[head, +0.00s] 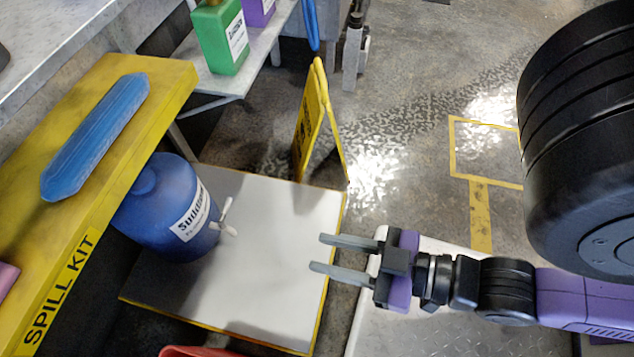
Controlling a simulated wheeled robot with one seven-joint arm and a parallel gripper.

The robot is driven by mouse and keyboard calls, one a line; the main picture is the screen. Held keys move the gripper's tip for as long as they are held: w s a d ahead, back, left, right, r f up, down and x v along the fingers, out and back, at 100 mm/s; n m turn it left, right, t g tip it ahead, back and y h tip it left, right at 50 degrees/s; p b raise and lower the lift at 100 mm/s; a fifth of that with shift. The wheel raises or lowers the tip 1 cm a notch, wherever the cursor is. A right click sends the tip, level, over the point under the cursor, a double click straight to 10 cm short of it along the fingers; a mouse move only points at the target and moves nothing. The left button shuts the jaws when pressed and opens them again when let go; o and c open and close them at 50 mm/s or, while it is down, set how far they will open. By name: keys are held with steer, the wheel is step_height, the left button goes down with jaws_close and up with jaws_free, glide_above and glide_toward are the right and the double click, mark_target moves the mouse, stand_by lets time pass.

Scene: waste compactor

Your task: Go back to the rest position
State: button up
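My gripper (316,254) is in the head view, right of centre, with its two grey fingers apart and nothing between them. It points left over the right part of a white platform with yellow edges (275,295). A blue jug (160,215) with a white label and a white tap stands on the left part of this platform. The fingertips are apart from the jug, to the right of its tap. My purple and black arm reaches in from the right edge.
A yellow spill kit shelf (165,90) holds a blue object (97,135). A green bottle (220,37) and a purple bottle (258,10) stand on a grey shelf. A yellow floor sign (310,120) stands behind the platform.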

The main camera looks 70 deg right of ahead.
step_height(320, 180, up, 33)
steer(key=p, duration=3.3)
steer(key=shift+r, duration=0.2)
